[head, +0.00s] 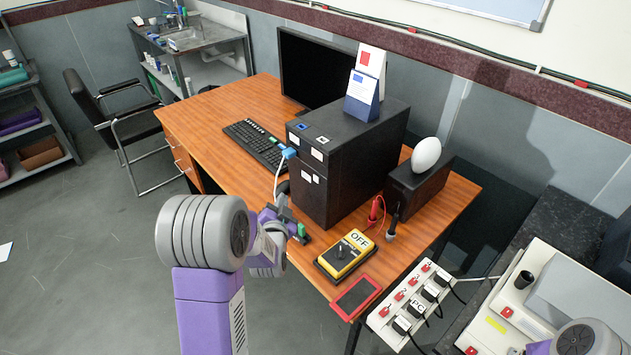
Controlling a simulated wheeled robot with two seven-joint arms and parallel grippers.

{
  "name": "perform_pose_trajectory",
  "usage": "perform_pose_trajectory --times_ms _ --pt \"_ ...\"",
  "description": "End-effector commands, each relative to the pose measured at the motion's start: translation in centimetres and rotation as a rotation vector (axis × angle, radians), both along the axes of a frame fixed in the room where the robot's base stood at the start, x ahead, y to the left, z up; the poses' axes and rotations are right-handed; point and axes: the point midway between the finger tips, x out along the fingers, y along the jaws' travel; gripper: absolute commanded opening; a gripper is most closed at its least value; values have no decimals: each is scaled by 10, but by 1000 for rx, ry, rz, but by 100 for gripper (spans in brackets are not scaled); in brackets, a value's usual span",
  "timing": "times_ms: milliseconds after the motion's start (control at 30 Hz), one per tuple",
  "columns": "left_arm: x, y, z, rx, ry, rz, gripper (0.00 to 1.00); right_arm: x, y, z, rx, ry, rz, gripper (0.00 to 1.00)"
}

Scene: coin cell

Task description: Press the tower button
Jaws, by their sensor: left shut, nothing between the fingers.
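A blue plug (289,153) with a white cable sits at the tower's front left edge. My left gripper (294,226) is shut and empty. In the picture it is below and left of the tower's front, near the desk's front edge, and does not appear to touch the tower. My right gripper is not in view; only part of my right arm shows at the bottom right.
On the desk (215,110) are a keyboard (256,145), a monitor (318,70), a yellow meter reading OFF (345,254), a red-framed device (356,297) and a black box (418,186) with a white egg-shaped object (426,154). A power strip (415,300) lies at the right.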

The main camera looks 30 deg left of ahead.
Motion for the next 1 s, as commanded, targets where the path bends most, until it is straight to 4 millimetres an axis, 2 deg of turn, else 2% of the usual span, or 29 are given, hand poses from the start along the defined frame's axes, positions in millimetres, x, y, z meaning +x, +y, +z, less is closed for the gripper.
perform_pose_trajectory --times_ms 233,700,1000 --pt "9 -4 -1 0 2 -3 0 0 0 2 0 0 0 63" --pt "66 -28 -1 -2 2 -2 0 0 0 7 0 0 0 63" --pt "81 -34 -2 -3 3 0 0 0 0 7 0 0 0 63"
